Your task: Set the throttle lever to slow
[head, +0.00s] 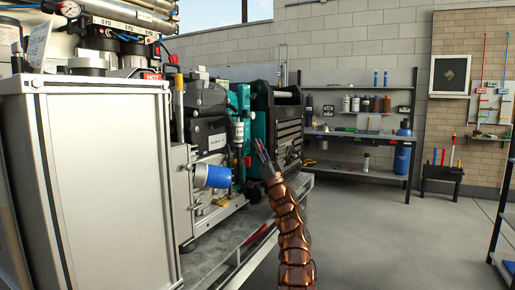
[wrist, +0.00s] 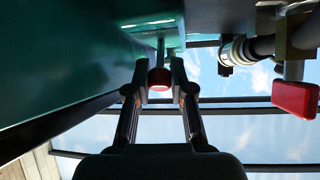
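A round red knob (wrist: 159,80) hangs on a thin metal stem under a teal housing in the wrist view; it looks like the throttle lever's end. My gripper (wrist: 159,72) has one finger on each side of it, with the knob in the gap. The pads look very close to the knob's sides, and I cannot tell whether they touch it. In the head view my gripper (head: 261,150) is at the end of the copper-coloured arm, in front of the teal machine (head: 239,103). The lever is too small to make out there, and no slow mark is readable.
A red block-shaped handle (wrist: 296,98) and a pipe fitting (wrist: 236,52) are right of my gripper in the wrist view. In the head view a blue cylinder (head: 212,176) and black cases (head: 283,125) flank the teal machine. The floor (head: 400,235) at right is clear.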

